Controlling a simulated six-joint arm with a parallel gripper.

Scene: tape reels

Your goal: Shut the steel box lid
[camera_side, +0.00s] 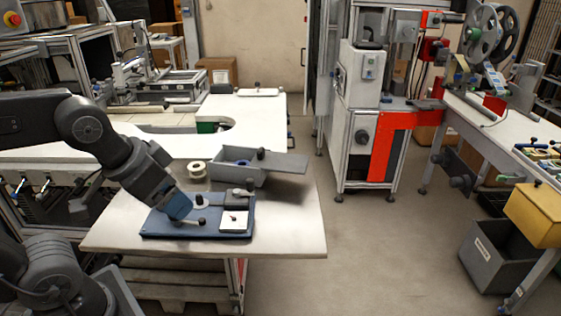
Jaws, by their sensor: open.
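The grey steel box (228,173) stands at the back of the white table. Its flat grey lid (285,163) sticks out to the right, off the box opening, so the box is open. A black knob (261,154) shows near the lid's left end. Something blue shows inside the box; the rest of the inside is hard to make out. My gripper (184,215) is open and points down over the left part of a blue board, in front and left of the box, apart from the lid. Its fingertips are small and hard to make out.
A pale spool (197,171) stands left of the box. The right side of the table (295,225) is clear.

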